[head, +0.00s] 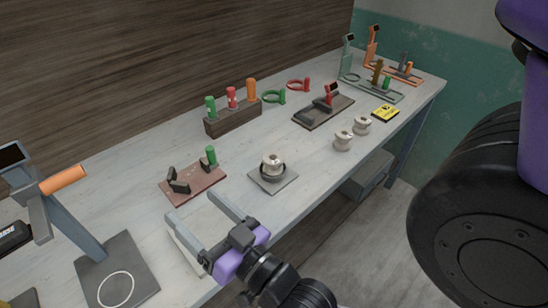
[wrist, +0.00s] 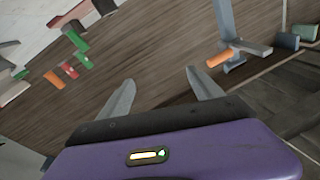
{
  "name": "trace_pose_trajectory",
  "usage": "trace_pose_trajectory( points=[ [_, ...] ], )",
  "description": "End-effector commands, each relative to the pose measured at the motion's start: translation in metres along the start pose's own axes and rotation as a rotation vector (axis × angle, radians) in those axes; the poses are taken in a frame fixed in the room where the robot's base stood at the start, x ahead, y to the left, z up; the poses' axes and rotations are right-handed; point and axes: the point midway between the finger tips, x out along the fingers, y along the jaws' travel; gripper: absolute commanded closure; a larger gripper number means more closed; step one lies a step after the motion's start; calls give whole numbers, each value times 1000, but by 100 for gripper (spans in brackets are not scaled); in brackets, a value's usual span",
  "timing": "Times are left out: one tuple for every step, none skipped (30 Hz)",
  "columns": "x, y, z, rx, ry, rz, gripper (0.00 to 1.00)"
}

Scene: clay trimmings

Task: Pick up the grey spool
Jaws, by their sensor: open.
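A pale grey spool (head: 272,161) with a dark ring around its lower part stands on a small grey plate (head: 271,183) near the middle of the table in the head view. Two similar pale spools, one (head: 343,140) and another (head: 362,125), stand further right near the front edge. I cannot tell from colour which is the grey spool meant. My gripper (head: 193,206) is open and empty, left of and nearer than the plate. Its two fingers show apart in the wrist view (wrist: 160,82), with no spool clearly visible between them.
A reddish-brown plate (head: 194,187) with black brackets and a green-handled piece lies left of the spool. A wooden block (head: 232,117) holds coloured handles behind. A tall stand (head: 75,222) with an orange handle rises at left. A dark tray (head: 323,111) lies further right.

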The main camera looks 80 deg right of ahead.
Motion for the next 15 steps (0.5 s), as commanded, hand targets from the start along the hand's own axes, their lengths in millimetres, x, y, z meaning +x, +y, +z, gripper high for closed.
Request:
trace_pose_trajectory(
  points=[
    [28,2,-21,13,44,15,25],
    [41,2,-28,18,59,19,25],
    [60,3,-39,23,79,21,25],
    [73,4,-47,23,91,21,25],
    [86,5,-55,24,102,19,25],
    [103,6,-66,17,115,13,25],
    [116,7,-74,12,121,7,25],
    [128,8,-82,3,127,1,25],
    [144,9,-94,-13,132,-10,25],
    [156,10,-102,-27,133,-20,25],
    [167,11,-110,-45,133,-31,25],
    [182,12,-120,-70,129,-47,25],
    [192,13,-127,-93,123,-60,25],
    [202,15,-134,-118,116,-72,25],
    [214,17,-142,-156,104,-91,25]
  ],
)
